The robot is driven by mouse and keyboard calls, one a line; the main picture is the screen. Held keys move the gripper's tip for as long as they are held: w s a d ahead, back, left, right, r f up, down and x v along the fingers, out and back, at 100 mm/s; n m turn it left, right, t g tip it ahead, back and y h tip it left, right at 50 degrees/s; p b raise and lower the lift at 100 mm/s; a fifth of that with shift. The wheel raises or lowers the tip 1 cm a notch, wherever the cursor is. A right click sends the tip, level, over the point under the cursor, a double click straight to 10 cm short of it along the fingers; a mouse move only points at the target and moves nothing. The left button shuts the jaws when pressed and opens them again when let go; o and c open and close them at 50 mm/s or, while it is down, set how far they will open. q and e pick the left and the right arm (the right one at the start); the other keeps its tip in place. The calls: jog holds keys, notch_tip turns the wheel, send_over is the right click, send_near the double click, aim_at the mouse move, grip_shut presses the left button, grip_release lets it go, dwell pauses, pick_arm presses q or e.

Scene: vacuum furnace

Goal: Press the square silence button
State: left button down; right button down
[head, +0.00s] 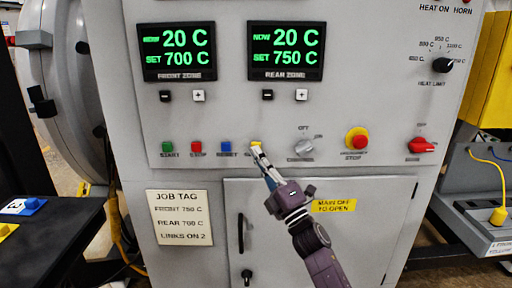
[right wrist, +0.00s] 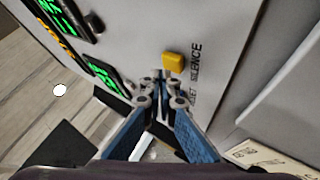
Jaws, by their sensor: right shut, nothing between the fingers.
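The square silence button (head: 256,143) is yellow and sits on the grey control panel, at the right end of the row of small buttons. In the right wrist view it is the yellow square (right wrist: 173,60) beside the word SILENCE. My right gripper (head: 258,152) is shut and empty, its fingertips at the button's lower edge and covering its label in the head view. In the right wrist view the fingertips (right wrist: 161,78) lie just below the button in the picture. I cannot tell whether they touch it. My left gripper is not in view.
Left of it are the blue (head: 227,147), red (head: 197,147) and green (head: 167,147) buttons. To the right are a selector knob (head: 302,147), the red-and-yellow emergency stop (head: 356,138) and a red rotary switch (head: 421,146). A cabinet door (head: 370,240) lies below.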

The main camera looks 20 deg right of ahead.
jog(key=shift+s, duration=0.25)
jog(key=s, duration=0.1)
jog(key=s+a+p, duration=0.1)
jog(key=s, duration=0.2)
jog(key=shift+s+a+p, duration=0.25)
jog(key=shift+s+p, duration=0.1)
jog(key=shift+s, duration=0.05)
dwell(0.5)
